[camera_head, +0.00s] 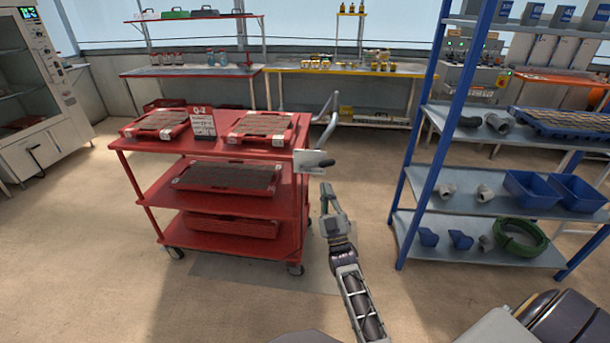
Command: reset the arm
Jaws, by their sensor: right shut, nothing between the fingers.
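My right gripper (326,190) is at the middle of the view, at the end of my right arm, which reaches up from the bottom edge. Its fingers are shut with nothing between them. It points away from me, just right of the red cart (222,152), and appears a little below the cart's grey push handle (329,120). I cannot tell how far apart in depth they are. My left gripper does not show.
The red cart carries seed trays (262,126) and a white sign (202,122). A blue shelf rack (480,192) with blue bins (531,188) and a green hose coil (521,237) stands at the right. Bare floor (370,190) lies between cart and rack.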

